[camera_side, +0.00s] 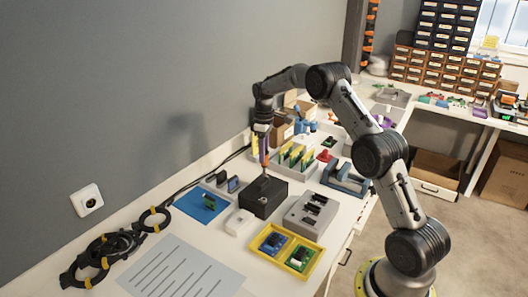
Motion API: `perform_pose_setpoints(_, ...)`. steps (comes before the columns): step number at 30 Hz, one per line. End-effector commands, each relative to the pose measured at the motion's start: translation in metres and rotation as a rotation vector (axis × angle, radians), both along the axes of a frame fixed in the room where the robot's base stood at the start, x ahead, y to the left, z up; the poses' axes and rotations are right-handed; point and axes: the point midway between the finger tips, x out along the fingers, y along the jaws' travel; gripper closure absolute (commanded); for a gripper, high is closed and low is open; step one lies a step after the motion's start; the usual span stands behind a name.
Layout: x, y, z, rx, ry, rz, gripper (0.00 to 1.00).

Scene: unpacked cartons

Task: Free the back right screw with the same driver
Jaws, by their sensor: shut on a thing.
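My gripper (262,131) points down over the bench and is shut on a driver (264,160) with an orange part. The driver hangs nearly upright, its lower end at the back part of the top of a black box (263,197). I cannot tell whether the tip touches the box or sits in a screw. The screws on the box are too small to make out.
A grey slotted block (310,214) and a yellow tray (268,246) with circuit boards stand close by. A grey rack of green and yellow boards (295,159) is behind. A blue mat (201,204) and white box (239,222) lie left. Coiled black cables (105,256) lie front left.

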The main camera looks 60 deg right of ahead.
Motion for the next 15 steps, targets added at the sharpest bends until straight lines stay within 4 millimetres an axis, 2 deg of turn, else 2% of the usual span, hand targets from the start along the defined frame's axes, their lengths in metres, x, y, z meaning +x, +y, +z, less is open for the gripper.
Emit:
perform_pose_setpoints(12,-0.0003,0.0001,-0.0065,0.001,0.001,0.002,1.00)
perform_pose_setpoints(15,-0.0004,0.0002,-0.0065,0.000,0.001,0.051,1.00)
